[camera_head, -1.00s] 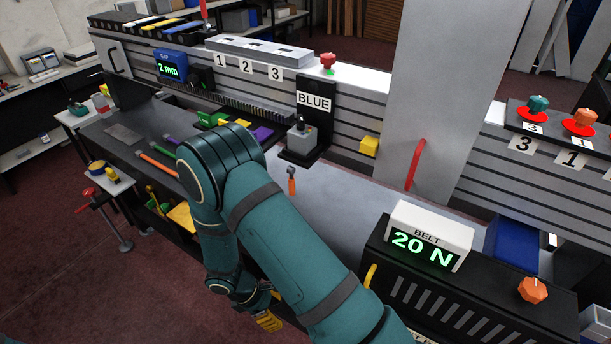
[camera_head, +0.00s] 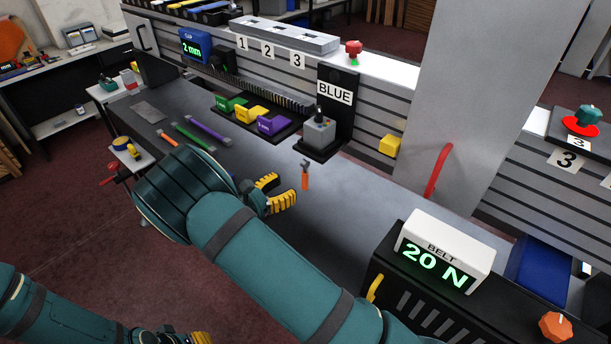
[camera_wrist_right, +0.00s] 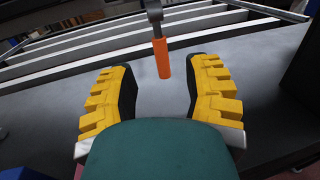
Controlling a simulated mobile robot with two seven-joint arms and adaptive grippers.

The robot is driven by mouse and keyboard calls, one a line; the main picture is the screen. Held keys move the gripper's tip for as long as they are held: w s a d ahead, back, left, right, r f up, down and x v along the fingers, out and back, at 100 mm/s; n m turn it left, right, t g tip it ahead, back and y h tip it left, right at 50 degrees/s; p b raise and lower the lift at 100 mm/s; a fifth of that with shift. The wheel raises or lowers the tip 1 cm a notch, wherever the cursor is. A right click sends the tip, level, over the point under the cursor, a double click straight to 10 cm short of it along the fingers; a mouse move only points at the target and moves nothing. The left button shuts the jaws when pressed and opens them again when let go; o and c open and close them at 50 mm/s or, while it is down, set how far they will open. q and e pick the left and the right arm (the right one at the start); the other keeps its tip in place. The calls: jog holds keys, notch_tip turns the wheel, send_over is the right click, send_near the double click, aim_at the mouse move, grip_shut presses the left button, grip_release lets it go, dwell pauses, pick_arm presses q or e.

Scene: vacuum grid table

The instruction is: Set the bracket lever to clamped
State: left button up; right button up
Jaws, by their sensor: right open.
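My right gripper (camera_head: 279,190) is over the grey tabletop with its yellow-padded fingers apart and nothing between them. An orange-handled lever (camera_head: 305,180) with a grey shank is just beyond its fingertips, below a grey block on a black bracket (camera_head: 336,110) marked BLUE. I cannot tell whether the lever joins that bracket. In the right wrist view the orange handle (camera_wrist_right: 162,60) is ahead, centred between the two open fingers (camera_wrist_right: 160,90). My left gripper (camera_head: 190,338) shows only partly at the bottom edge.
Green, yellow and purple blocks (camera_head: 250,117) sit on a black tray behind. Coloured bars (camera_head: 208,130) lie on the tabletop to the left. A red handle (camera_head: 437,172) stands by the grey column, and a BELT display (camera_head: 440,258) reads 20 N at the right.

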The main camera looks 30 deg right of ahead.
aim_at(305, 188)
jog(key=d, duration=0.2)
jog(key=w+d, duration=0.1)
jog(key=d, duration=0.4)
jog(key=shift+w+d, duration=0.2)
jog(key=shift+w, duration=0.05)
grip_shut()
